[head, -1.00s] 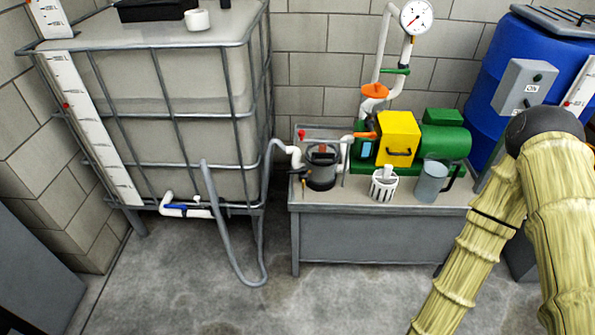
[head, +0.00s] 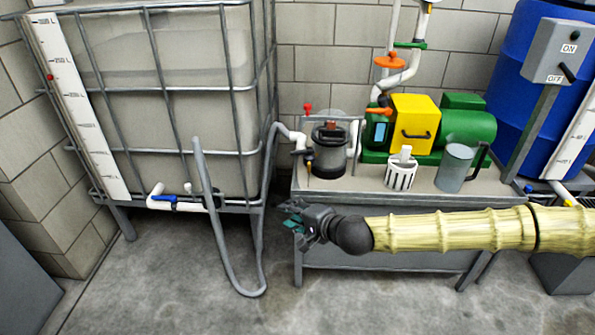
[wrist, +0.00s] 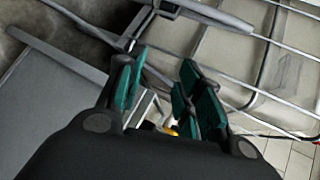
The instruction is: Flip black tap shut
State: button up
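My gripper (head: 292,217) is in front of the bench's left end, below the filter pot. In the wrist view its two teal-padded fingers (wrist: 165,78) stand apart with nothing between them. A small dark fitting (head: 212,200) sits at the right end of the white pipe under the tank, left of my gripper. I cannot tell for certain which is the black tap. My gripper touches neither.
The caged tank (head: 165,110) stands left. A blue-handled valve (head: 165,198) is on its white pipe. A grey hose (head: 222,240) loops down beside my gripper. The bench (head: 455,185) holds a yellow-and-green pump (head: 468,128), a white basket (head: 401,174) and a jug (head: 453,167). The floor in front is clear.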

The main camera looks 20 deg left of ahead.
aim_at(299, 153)
jog(key=w+d+r+m+t+y+b, duration=0.1)
jog(key=w+d+r+m+t+b, duration=0.2)
jog(key=w+r, duration=0.7)
jog(key=shift+n, duration=0.3)
jog(key=b+x, duration=0.1)
jog(key=x, duration=0.2)
jog(key=w+d+b+x, duration=0.1)
jog(key=x, duration=0.3)
jog(key=b+x, duration=0.1)
jog(key=x, duration=0.2)
jog(key=shift+w+a+f+b, duration=0.1)
jog(key=shift+w+f+b, duration=0.2)
jog(key=shift+w+f, duration=0.1)
jog(key=shift+c, duration=0.2)
grip_shut()
